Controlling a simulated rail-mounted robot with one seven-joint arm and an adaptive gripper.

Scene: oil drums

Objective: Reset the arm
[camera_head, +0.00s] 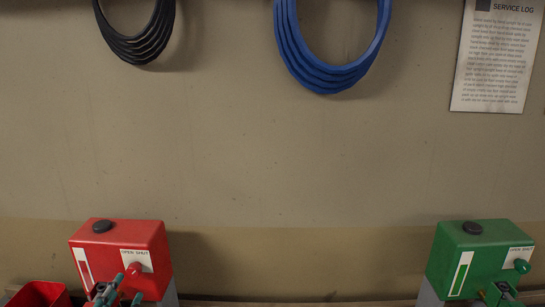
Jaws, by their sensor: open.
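My arm and gripper do not show clearly anywhere in the head view. A red box-shaped drum (105,245) stands at the lower left, with a black cap on top and an "OPEN SHUT" label beside a red knob (134,269). A green drum (470,250) of the same shape stands at the lower right, with a green knob (522,266). Both are cut off by the bottom edge. Small teal and dark parts (108,290) show in front of the red drum; I cannot tell exactly what they are.
A red open container (38,294) sits at the bottom left corner. A black hose coil (140,45) and a blue hose coil (330,72) hang on the beige wall (270,160). A service log sheet (497,60) hangs at the upper right. The space between the drums looks clear.

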